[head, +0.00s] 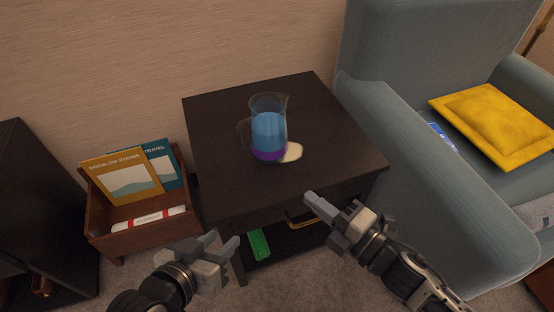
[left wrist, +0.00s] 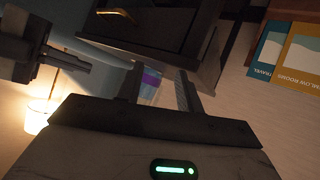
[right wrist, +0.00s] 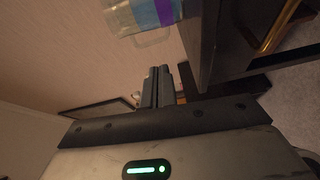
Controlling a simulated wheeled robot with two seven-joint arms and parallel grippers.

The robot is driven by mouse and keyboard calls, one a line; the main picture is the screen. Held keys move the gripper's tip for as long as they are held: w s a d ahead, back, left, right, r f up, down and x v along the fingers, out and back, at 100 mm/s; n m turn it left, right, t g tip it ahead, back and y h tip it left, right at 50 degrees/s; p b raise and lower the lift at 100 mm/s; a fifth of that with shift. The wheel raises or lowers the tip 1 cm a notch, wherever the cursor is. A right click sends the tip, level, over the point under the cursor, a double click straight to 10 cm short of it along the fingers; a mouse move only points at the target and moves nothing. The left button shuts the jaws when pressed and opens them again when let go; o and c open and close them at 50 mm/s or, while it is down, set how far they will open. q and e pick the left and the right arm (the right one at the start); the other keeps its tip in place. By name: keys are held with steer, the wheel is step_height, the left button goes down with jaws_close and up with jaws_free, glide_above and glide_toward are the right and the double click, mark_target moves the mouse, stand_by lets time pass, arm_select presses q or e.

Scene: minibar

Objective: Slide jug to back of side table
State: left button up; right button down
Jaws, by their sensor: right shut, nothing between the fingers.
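The jug (head: 268,132) is clear, with blue above purple inside, and stands upright on the dark side table (head: 215,115), around the middle of its top. A pale round patch lies beside its base. My left gripper (head: 224,240) is open and empty, in front of the table's front left corner. In the left wrist view the jug (left wrist: 150,84) shows beyond the parted fingers. My right gripper (head: 309,197) is shut and empty by the table's front edge, apart from the jug. In the right wrist view the jug (right wrist: 145,12) is at the top, partly cut off.
A wooden rack (head: 105,215) with books stands left of the table. A blue armchair (head: 420,170) with a yellow cushion (head: 495,122) stands close on the right. The wall (head: 150,50) is behind. The table top behind the jug is clear.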

steer(key=n, duration=0.1)
glide_toward(262, 149)
steer(key=a, duration=0.1)
steer(key=a+b, duration=0.1)
steer(key=a, duration=0.1)
steer(key=shift+s+y, duration=0.25)
steer(key=shift+y, duration=0.05)
steer(key=w, duration=0.3)
steer(key=shift+w+a, duration=0.25)
arm_select(q)
steer(key=shift+w+d+r+t+h+b, duration=0.35)
steer(key=shift+r+t, duration=0.15)
steer(key=shift+t, duration=0.1)
arm_select(e)
steer(key=shift+w, duration=0.5)
